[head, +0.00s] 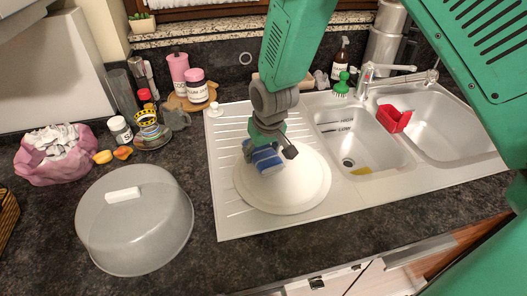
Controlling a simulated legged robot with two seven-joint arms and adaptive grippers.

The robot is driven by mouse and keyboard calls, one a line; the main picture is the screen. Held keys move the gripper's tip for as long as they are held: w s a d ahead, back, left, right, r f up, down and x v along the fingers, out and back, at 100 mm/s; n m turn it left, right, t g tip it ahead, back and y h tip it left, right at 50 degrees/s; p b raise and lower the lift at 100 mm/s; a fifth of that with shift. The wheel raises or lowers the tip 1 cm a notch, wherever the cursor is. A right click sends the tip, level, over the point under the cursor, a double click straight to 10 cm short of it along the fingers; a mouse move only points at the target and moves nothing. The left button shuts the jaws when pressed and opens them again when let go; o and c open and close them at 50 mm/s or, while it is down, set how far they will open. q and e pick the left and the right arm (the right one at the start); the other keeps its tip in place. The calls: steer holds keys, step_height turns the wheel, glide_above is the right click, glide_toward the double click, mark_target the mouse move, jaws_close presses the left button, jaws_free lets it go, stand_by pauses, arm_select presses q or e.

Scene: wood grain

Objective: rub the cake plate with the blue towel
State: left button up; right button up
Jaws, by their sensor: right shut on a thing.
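The cake plate (300,196) is a round white disc lying on the ribbed drainboard left of the sink. The blue towel (264,159) is a small bundle with pale stripes, over the upper left part of the plate. My right gripper (272,150) points down and is shut on the towel, above the plate's surface. I cannot tell whether the towel touches the plate. The gripper hides part of the towel and the plate's far edge. My left gripper is not in view.
A clear cake dome (135,232) with a white handle stands on the dark counter at left. A metal sink (348,126) has a red holder (393,119) and a tap (366,78). Jars (196,86) and a pink bag (58,160) stand at the back left.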

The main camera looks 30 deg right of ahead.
steer(key=shift+a+r+p, duration=0.25)
steer(key=shift+r+p, duration=0.15)
steer(key=shift+r, duration=0.25)
steer(key=shift+a+r+p, duration=0.2)
steer(key=shift+r+p, duration=0.15)
steer(key=shift+r, duration=0.25)
steer(key=shift+d+f, duration=0.15)
steer(key=shift+d, duration=0.25)
steer(key=shift+d+r+p, duration=0.25)
steer(key=shift+r+p, duration=0.1)
steer(key=shift+a+r+p, duration=0.1)
steer(key=shift+r+p, duration=0.8)
steer(key=shift+a+r, duration=0.15)
steer(key=shift+r, duration=0.15)
steer(key=shift+a+p, duration=0.15)
steer(key=shift+p, duration=0.15)
steer(key=shift+a, duration=0.15)
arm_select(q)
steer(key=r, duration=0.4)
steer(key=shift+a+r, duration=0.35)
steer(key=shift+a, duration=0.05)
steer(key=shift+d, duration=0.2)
arm_select(e)
steer(key=shift+d, duration=0.25)
